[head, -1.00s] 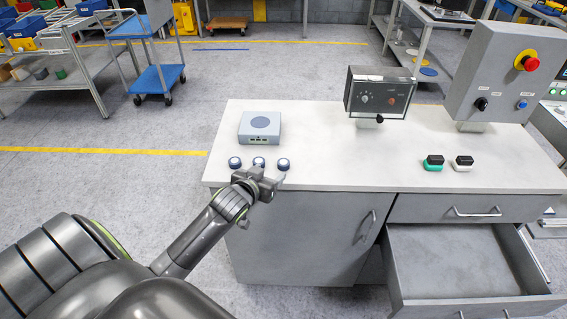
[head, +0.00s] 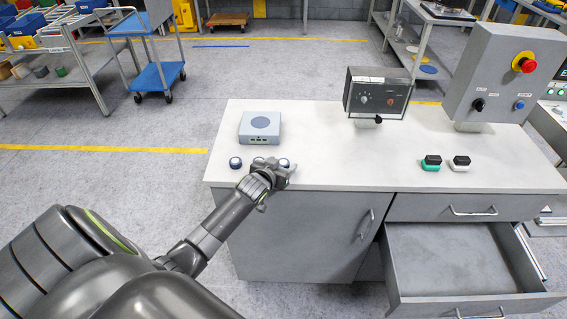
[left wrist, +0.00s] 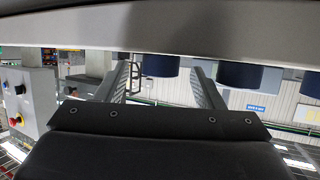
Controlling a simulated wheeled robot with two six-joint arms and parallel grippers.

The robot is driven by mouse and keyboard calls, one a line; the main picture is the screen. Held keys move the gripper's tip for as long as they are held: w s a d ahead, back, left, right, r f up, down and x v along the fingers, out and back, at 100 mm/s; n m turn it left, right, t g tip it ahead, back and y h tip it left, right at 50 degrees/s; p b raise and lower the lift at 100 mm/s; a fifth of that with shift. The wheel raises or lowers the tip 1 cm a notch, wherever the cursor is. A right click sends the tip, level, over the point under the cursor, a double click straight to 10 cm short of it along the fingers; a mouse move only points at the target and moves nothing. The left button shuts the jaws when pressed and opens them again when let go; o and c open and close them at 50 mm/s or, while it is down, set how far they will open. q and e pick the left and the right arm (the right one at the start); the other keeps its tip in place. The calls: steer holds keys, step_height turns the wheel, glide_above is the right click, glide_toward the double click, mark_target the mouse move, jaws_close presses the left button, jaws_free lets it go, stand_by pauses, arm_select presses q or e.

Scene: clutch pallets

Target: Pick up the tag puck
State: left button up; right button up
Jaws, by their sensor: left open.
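Three small round pucks, dark blue with pale tops, stand in a row near the counter's front left edge: a left one (head: 235,162), a middle one (head: 258,161) and a right one (head: 284,162). I cannot tell by marking which is the tag puck. My left gripper (head: 277,170) is open at the right puck and partly covers the middle and right ones. In the left wrist view, which appears upside down, the right puck (left wrist: 160,65) shows between the open fingers (left wrist: 163,75), not gripped. Another puck (left wrist: 240,75) is outside them. My right gripper is not in view.
A grey-blue box with a round pad (head: 260,127) sits behind the pucks. A dark meter box (head: 378,92) and a control panel (head: 500,80) stand farther right. A drawer (head: 455,265) is open below.

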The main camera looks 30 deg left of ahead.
arm_select(q)
steer(key=shift+w+f, duration=0.1)
steer(key=shift+w, duration=0.2)
steer(key=c, duration=1.1)
